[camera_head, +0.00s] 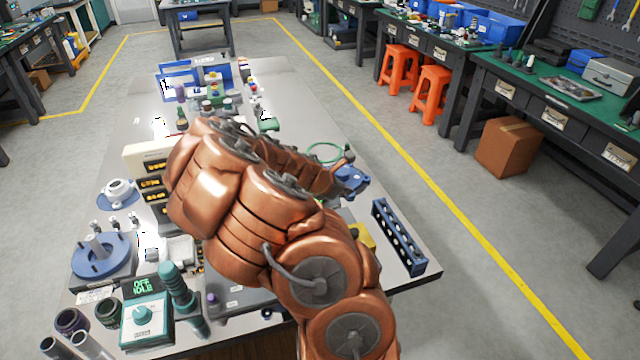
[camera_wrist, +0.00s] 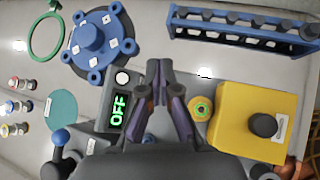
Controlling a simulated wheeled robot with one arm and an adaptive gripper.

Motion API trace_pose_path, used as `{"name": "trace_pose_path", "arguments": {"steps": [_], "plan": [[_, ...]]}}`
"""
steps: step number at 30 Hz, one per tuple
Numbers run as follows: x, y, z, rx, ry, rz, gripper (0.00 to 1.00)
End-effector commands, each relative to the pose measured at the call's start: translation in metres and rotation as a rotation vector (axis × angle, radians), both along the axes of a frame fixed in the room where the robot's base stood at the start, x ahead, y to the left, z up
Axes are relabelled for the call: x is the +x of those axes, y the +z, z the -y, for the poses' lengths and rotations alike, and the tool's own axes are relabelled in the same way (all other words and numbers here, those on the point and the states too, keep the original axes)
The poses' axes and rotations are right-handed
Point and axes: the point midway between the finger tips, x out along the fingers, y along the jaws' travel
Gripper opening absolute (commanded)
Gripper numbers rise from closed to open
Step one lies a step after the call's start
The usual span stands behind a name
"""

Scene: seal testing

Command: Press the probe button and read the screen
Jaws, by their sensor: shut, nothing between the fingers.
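In the wrist view my gripper (camera_wrist: 160,72) is shut and empty, its two dark fingertips together above the bench. Left of the fingers is a dark device with a small screen (camera_wrist: 118,110) that reads OFF in green. A round white button (camera_wrist: 123,78) sits beside the screen, left of the fingertips and apart from them. A round orange disc with a green ring (camera_wrist: 200,108) lies right of the fingers. I cannot tell which is the probe button. In the head view my copper arm hides the gripper and this device.
A yellow box with a black knob (camera_wrist: 236,108), a blue rack (camera_wrist: 240,32) and a blue flanged part (camera_wrist: 78,58) surround the gripper. In the head view a teal unit (camera_head: 147,335) reads OFF IDLE at the front left. The bench's right strip is clear beyond the rack.

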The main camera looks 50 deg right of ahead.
Motion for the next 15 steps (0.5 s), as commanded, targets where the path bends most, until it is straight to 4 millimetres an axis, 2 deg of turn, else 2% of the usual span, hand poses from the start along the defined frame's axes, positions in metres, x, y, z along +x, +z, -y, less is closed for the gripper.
{"name": "trace_pose_path", "arguments": {"steps": [15], "plan": [[-0.0052,-0.0022,0.0057,0.000,-0.012,-0.002,0.00]]}}
